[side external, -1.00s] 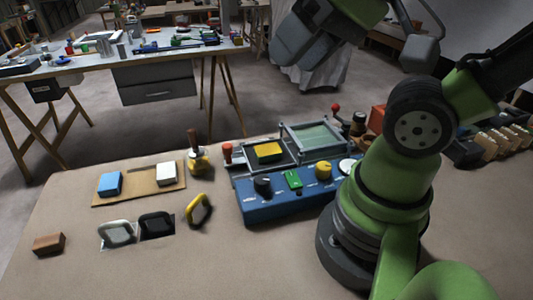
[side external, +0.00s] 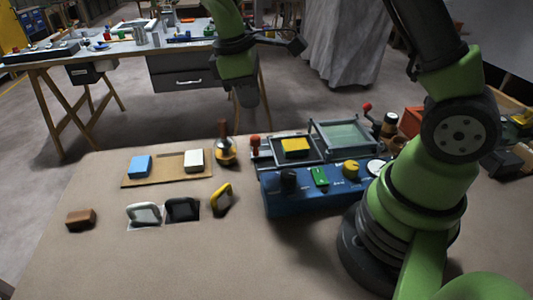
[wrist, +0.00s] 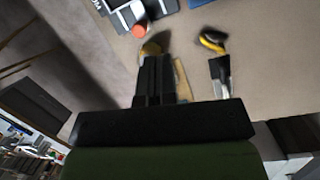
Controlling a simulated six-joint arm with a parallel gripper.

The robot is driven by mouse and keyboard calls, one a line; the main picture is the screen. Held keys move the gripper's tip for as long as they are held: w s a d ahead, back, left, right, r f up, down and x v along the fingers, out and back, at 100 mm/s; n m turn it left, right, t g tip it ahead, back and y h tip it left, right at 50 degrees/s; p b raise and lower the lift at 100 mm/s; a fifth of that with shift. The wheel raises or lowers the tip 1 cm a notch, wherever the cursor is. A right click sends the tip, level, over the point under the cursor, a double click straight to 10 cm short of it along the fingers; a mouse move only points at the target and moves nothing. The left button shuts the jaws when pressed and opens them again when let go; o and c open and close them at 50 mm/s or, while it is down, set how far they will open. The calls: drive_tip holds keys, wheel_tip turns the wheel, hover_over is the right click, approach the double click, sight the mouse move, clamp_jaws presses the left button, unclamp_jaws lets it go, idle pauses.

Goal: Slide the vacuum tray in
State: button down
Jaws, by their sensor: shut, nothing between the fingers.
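Two frames stand side by side behind a blue control box (side external: 283,202): a dark tray frame (side external: 272,160) with a yellow block (side external: 295,148), and a grey frame (side external: 343,136) with a pale greenish panel. A red knob (side external: 255,142) stands at the left end of the dark one. I cannot tell for sure which is the vacuum tray. My gripper (side external: 250,104) hangs above the table's back edge, left of the frames and apart from them. In the wrist view its fingers (wrist: 154,60) are shut and empty, and the red knob (wrist: 140,31) shows beyond them.
A brass stamp with a wooden handle (side external: 225,152) stands below my gripper. A brown board (side external: 140,182) holds a blue block (side external: 140,166) and a white block (side external: 194,160).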

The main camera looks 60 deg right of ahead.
sight(308, 159)
drive_tip(key=d+f+n, duration=0.1)
drive_tip(key=f, duration=0.4)
drive_tip(key=s+d+f+g, duration=0.1)
drive_tip(key=f, duration=0.4)
drive_tip(key=d+f+n+h, duration=0.1)
drive_tip(key=f, duration=0.5)
drive_tip(key=shift+s+d+f+n+g, duration=0.1)
drive_tip(key=shift+s+d+n+g, duration=0.05)
drive_tip(key=shift+d+n+g, duration=0.2)
drive_tip(key=s+d, duration=0.6)
drive_tip(key=shift+s+d, duration=0.15)
drive_tip(key=shift+d, duration=0.05)
